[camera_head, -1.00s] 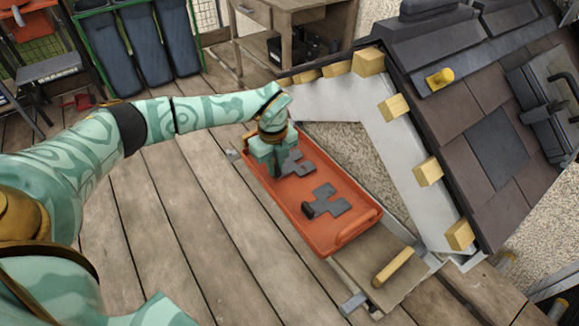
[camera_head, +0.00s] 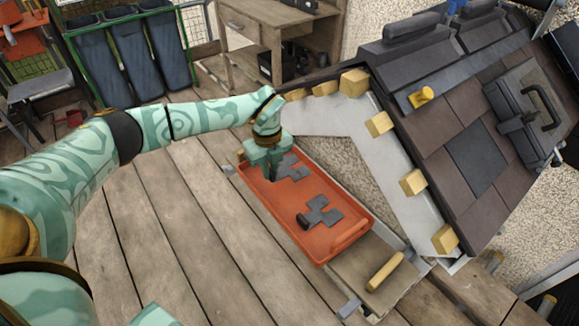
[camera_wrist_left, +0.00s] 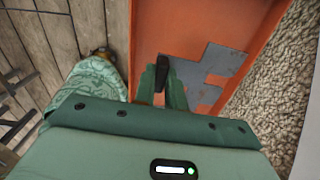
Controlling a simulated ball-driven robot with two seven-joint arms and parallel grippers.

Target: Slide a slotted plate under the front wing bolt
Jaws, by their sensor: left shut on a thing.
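My left gripper (camera_head: 270,172) is low over the far end of the orange tray (camera_head: 340,252). In the left wrist view its fingers (camera_wrist_left: 162,78) are shut on the dark upright tab of a grey slotted plate (camera_wrist_left: 203,76). That plate also shows in the head view (camera_head: 293,168), partly hidden by the gripper, and looks flat in the tray. A second grey slotted plate (camera_head: 322,212) with a dark tab lies nearer in the tray. A yellow wing bolt (camera_head: 421,97) stands on a dark plate on the roof; I cannot tell whether it is the front one. My right gripper is not in view.
The tiled roof (camera_head: 455,120) rises right of the tray, with yellow wooden batten ends (camera_head: 412,182) along its white edge. A black case (camera_head: 525,115) sits on the tiles. A board with a wooden handle (camera_head: 385,271) lies past the tray's near end.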

